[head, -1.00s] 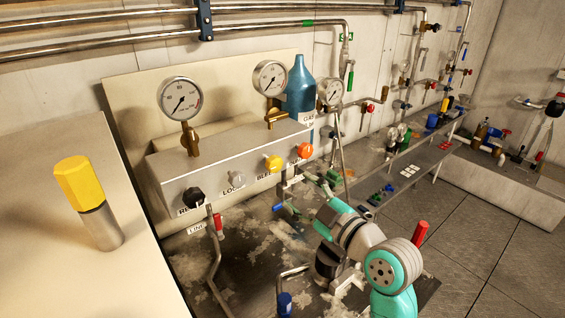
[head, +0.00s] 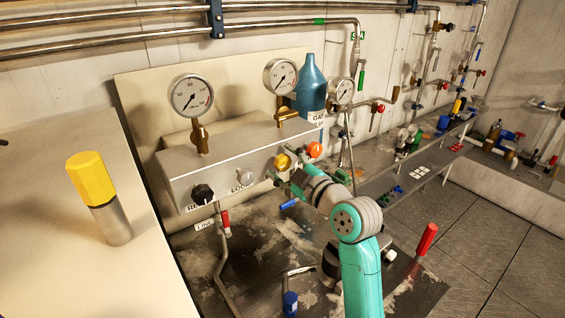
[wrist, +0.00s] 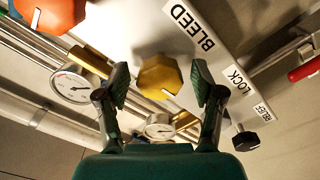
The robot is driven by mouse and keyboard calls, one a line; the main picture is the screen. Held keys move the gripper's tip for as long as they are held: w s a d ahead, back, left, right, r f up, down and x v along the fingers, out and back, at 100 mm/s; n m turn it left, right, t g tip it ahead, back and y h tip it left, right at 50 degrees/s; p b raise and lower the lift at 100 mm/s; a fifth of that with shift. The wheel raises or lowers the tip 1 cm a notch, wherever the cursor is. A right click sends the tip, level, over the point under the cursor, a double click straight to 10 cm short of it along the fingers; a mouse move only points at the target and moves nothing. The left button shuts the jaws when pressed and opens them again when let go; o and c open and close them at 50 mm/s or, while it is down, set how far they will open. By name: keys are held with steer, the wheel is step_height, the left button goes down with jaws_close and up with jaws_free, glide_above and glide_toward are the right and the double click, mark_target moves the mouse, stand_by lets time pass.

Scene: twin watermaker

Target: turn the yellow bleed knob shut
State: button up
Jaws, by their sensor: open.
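The yellow bleed knob (head: 282,162) is on the front of the grey manifold box (head: 215,163), between the white LOCK knob and the orange knob. In the wrist view the faceted yellow knob (wrist: 160,77) sits beside the BLEED label, between and slightly beyond my fingertips. My gripper (wrist: 161,85) is open, with one finger on each side of the knob and a visible gap to each. In the head view my gripper (head: 284,178) is just in front of the knob and partly covers its lower side.
The orange knob (head: 314,150) is close on the right; it also shows in the wrist view (wrist: 50,12). The white knob (head: 246,177) and black knob (head: 203,193) are left. Gauges (head: 191,96) stand above the box. A yellow-capped cylinder (head: 91,180) stands on the left counter.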

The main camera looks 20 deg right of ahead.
steer(key=shift+w+a, duration=0.1)
steer(key=shift+w, duration=0.1)
steer(key=c, duration=1.2)
steer(key=shift+o, duration=0.3)
